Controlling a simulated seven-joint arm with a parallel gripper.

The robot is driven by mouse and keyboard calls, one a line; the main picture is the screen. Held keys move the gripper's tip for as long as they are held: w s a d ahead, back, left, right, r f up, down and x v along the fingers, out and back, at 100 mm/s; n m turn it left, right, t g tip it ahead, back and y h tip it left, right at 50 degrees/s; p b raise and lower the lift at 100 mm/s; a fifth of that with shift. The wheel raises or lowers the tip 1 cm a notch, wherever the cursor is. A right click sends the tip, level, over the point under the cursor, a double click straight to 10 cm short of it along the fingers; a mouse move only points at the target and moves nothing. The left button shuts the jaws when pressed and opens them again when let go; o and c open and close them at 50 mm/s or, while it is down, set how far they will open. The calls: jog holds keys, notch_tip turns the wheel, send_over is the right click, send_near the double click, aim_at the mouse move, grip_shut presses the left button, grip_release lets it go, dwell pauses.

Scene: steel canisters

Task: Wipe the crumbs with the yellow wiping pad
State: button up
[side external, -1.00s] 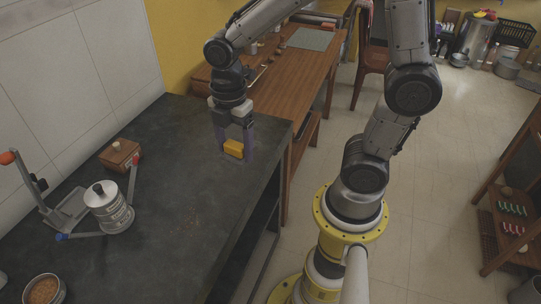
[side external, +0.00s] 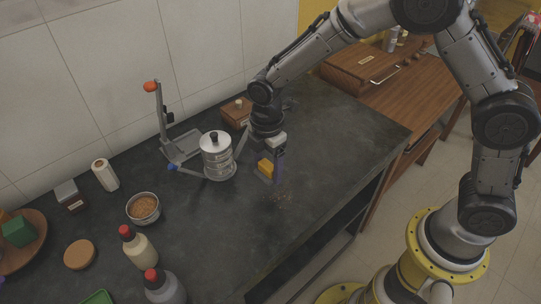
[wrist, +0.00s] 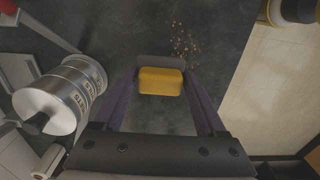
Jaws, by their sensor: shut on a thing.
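My gripper (side external: 270,174) is shut on the yellow wiping pad (side external: 265,166) and holds it over the dark counter. In the wrist view the pad (wrist: 161,81) sits between the two fingers of my gripper (wrist: 160,85). The crumbs (wrist: 183,42) are a scatter of small tan bits on the counter, just beyond the pad in the wrist view. In the side view the crumbs (side external: 281,196) are faint and lie a little below and right of the pad. I cannot tell whether the pad touches the counter.
A steel canister stack (side external: 217,158) stands close left of my gripper, with a grey stand (side external: 181,146) beside it. A wooden box (side external: 237,112) is behind. A bowl of brown grains (side external: 143,207) and bottles (side external: 138,249) stand further left. The counter right of the crumbs is clear.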

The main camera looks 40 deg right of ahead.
aim_at(299, 199)
notch_tip(299, 199, down, 6)
jog(key=shift+r, duration=0.15)
jog(key=shift+s, duration=0.3)
jog(key=shift+s+f, duration=0.2)
jog(key=shift+s, duration=3.25)
jog(key=shift+d, duration=1.15)
jog(key=shift+w+a, duration=0.1)
jog(key=shift+w, duration=3.75)
jog(key=shift+s+d, duration=0.1)
jog(key=shift+d, duration=0.75)
jog(key=shift+s+d, duration=0.15)
jog(key=shift+s, duration=3.55)
notch_tip(299, 199, up, 8)
jog(key=shift+s+r, duration=0.1)
